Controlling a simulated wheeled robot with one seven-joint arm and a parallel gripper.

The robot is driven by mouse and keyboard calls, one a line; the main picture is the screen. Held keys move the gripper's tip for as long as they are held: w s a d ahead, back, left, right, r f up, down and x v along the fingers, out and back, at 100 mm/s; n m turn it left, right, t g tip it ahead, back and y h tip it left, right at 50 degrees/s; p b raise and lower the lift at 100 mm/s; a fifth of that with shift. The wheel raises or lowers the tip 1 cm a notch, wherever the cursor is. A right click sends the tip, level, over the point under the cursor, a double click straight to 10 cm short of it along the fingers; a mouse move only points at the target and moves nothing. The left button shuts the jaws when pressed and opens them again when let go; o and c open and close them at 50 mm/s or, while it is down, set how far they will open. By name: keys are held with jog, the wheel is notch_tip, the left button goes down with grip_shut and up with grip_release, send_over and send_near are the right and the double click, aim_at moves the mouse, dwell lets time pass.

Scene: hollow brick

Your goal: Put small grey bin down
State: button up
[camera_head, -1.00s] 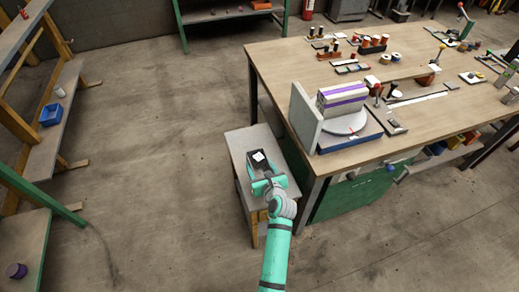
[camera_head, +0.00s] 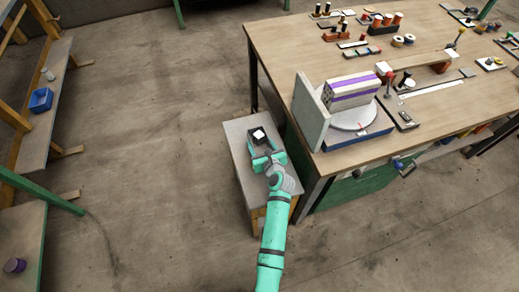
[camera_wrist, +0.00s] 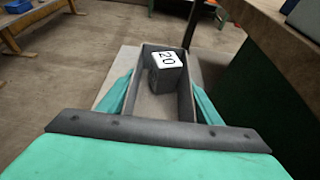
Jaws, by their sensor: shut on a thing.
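The small grey bin (camera_wrist: 187,103) is dark grey and open-topped. In the wrist view it sits between the two teal fingers of my gripper (camera_wrist: 160,102), which are shut on its sides. A dark block with a white face marked "20" (camera_wrist: 166,66) lies inside the bin at its far end. In the head view, the bin (camera_head: 251,134) is over the small bench (camera_head: 237,127) beside the big workbench, with my gripper (camera_head: 265,153) at its near side. I cannot tell whether the bin's bottom touches the bench top.
The big workbench (camera_head: 290,38) stands close on the right, with a grey upright panel (camera_head: 311,112) and a striped block (camera_head: 352,91) near its edge. A shelf with a blue box (camera_head: 41,100) is at the left. Bare bench top shows around the bin.

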aim_at(260, 148)
jog(key=shift+f, duration=2.15)
jog(key=shift+f, duration=0.2)
jog(key=o, duration=1.1)
jog(key=shift+c, duration=0.2)
jog(key=shift+r, duration=0.1)
jog(key=v, duration=1.2)
